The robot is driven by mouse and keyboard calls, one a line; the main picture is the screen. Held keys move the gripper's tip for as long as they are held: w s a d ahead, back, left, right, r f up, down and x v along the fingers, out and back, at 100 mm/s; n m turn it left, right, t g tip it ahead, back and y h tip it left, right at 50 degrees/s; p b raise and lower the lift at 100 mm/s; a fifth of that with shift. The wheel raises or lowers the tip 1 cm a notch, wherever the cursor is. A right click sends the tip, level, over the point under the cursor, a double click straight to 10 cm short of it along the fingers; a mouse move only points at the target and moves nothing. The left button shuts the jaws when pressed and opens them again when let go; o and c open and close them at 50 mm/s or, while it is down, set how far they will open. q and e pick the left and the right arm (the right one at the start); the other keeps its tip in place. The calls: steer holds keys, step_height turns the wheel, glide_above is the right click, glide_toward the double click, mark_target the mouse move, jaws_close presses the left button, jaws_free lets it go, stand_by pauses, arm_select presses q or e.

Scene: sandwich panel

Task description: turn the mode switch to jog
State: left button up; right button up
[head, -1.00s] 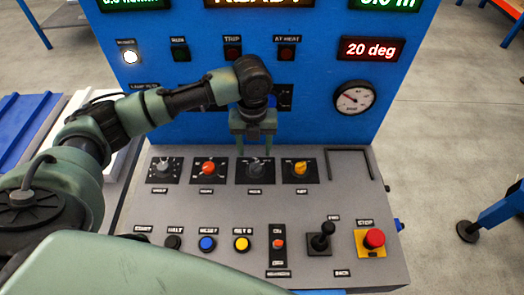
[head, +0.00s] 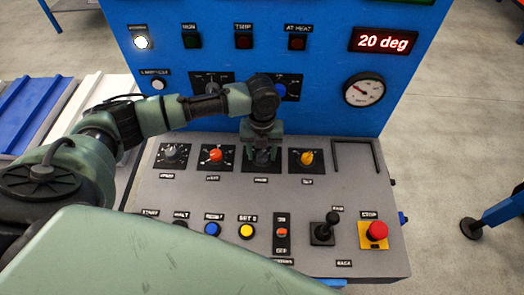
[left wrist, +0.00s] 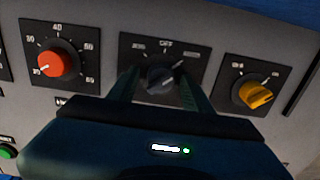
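The mode switch is a dark grey rotary knob on a black plate (head: 249,168), third in the upper row of the sloped desk. In the left wrist view the mode switch (left wrist: 161,78) shows OFF above it and smaller, unclear labels either side. A pale pointer mark seems to point to the upper right. My left gripper (head: 262,155) is down over the knob and hides most of it in the head view. In the left wrist view my left gripper (left wrist: 160,82) is open, its fingers on either side of the knob with small gaps visible. My right gripper is not in view.
A red-orange knob (head: 215,155) and a yellow knob (head: 307,158) sit close on either side of the switch. Nearer are several push buttons, a black joystick (head: 323,230) and a red stop button (head: 377,231). The blue upright panel (head: 330,115) rises behind.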

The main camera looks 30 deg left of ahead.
arm_select(q)
jaws_close()
steer(key=shift+r+n+p, duration=0.25)
steer(key=shift+n+p, duration=0.45)
steer(key=shift+p, duration=0.45)
steer(key=n+p, duration=1)
steer(key=n, duration=0.1)
steer(key=shift+w+n+p, duration=0.1)
steer(key=shift+n+p, duration=0.2)
steer(key=n+p, duration=0.2)
steer(key=n, duration=0.2)
steer(key=shift+f+n+p, duration=0.15)
steer(key=shift+n+p, duration=0.25)
steer(key=shift+o, duration=1.5)
jaws_free()
